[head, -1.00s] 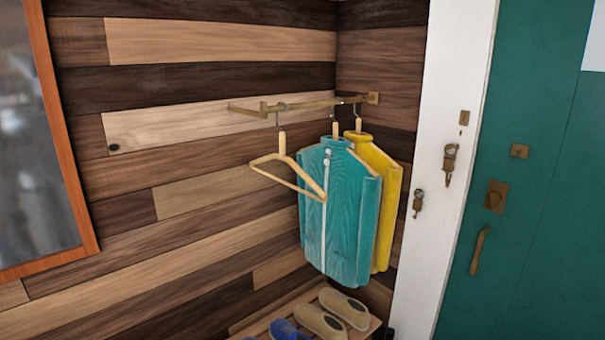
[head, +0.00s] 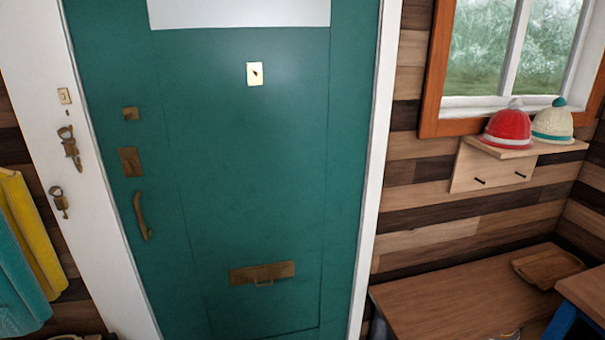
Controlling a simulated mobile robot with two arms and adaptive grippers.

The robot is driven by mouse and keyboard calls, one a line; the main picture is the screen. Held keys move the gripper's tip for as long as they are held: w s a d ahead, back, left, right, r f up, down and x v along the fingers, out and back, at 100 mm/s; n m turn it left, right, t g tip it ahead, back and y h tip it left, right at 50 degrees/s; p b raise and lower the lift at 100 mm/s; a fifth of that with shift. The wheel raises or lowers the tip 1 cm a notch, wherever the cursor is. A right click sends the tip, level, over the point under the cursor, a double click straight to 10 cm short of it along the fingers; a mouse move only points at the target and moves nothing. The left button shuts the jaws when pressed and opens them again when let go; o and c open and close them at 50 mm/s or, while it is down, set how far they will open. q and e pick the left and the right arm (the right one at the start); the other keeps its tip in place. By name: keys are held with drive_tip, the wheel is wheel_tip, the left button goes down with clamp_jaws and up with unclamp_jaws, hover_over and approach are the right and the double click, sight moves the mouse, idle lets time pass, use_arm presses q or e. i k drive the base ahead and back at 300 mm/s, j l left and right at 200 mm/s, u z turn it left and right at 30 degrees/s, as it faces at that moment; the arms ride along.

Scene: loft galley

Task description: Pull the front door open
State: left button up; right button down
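The green front door (head: 240,170) stands shut in its white frame (head: 66,195), filling the middle of the head view. Its curved brass handle (head: 142,217) is on the door's left side. Above the handle are a brass lock plate (head: 131,161) and a smaller brass plate (head: 131,114). A brass letter slot (head: 262,273) sits low on the door. Neither of my grippers shows in the view. The bottom of the door is cut off by the picture edge.
Yellow and teal coats (head: 30,240) hang at the left, beside the frame. At the right are a wooden bench (head: 455,300), a small shelf (head: 490,165) with red and cream hats, and a window.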

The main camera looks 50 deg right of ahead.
sight(245, 124)
drive_tip(key=k+z, duration=0.15)
drive_tip(key=z, duration=1)
